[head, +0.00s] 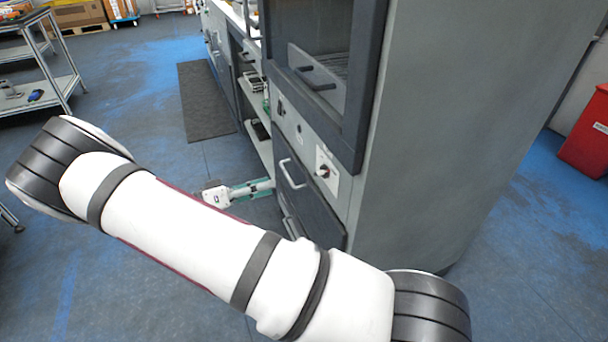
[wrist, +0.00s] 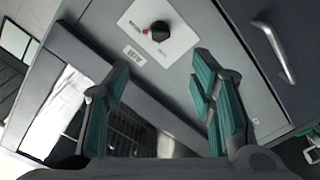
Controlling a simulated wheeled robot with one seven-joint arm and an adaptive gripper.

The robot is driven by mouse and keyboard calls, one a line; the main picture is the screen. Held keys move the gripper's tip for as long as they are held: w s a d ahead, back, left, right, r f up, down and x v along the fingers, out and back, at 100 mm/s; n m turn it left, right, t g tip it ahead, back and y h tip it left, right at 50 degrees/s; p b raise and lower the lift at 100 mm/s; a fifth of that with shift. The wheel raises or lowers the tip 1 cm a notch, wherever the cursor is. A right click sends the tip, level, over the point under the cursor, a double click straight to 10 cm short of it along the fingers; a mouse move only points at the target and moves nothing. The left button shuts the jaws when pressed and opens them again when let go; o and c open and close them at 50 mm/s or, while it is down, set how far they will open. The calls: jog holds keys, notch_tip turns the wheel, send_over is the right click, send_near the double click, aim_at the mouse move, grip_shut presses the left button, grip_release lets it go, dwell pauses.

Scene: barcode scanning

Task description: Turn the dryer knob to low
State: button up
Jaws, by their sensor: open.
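The dryer is a tall grey cabinet (head: 450,130). Its black knob (head: 323,171) sits on a white plate on the front, below the dark-framed window. In the wrist view the knob (wrist: 160,31) is round and black with a small red mark on its left, on the white plate (wrist: 178,48). My gripper (head: 262,188), with green finger pads, is left of the knob in the head view, apart from it. In the wrist view my gripper (wrist: 162,75) is open and empty, and the knob lies beyond the fingertips, between them sideways. The knob's setting is too small to read.
A drawer front with a pale handle (head: 291,174) is below the panel; the handle (wrist: 275,40) also shows at the right in the wrist view. Open shelving runs behind. A red bin (head: 585,140) stands right, a metal cart (head: 35,70) far left. The blue-grey floor is clear between.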

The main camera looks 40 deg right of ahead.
aim_at(321, 173)
jog(key=b+x, duration=0.1)
jog(key=x, duration=1.2)
jog(key=shift+s+d, duration=0.15)
jog(key=shift+d, duration=0.1)
jog(key=c, duration=1.2)
